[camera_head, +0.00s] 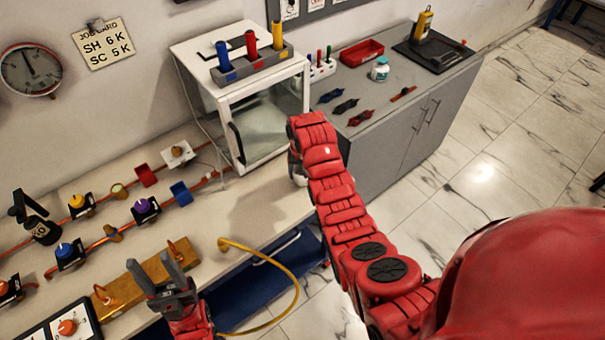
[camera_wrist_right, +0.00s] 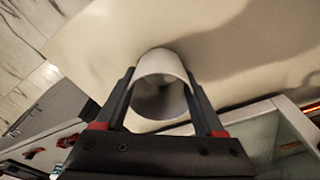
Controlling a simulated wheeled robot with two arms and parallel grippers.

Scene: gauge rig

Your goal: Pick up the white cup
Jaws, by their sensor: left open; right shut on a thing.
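The white cup (camera_wrist_right: 160,84) is between the fingers of my right gripper (camera_wrist_right: 161,74) in the right wrist view. The fingers close on its two sides, and its round open rim shows. The pale bench top lies beyond it; I cannot tell whether the cup touches it. In the head view, my right arm reaches to the bench edge by the glass-fronted cabinet and hides most of its gripper and the cup. My left gripper (camera_head: 152,266) is open and empty over the front of the bench, by a brass-coloured block.
The white glass-fronted cabinet (camera_head: 260,125) stands close to my right gripper, with a rack of coloured cylinders on top. Copper pipes with valves (camera_head: 146,209) run along the bench (camera_head: 222,208). A yellow hose (camera_head: 285,268) loops off the front edge. A grey side cabinet (camera_head: 405,140) stands behind.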

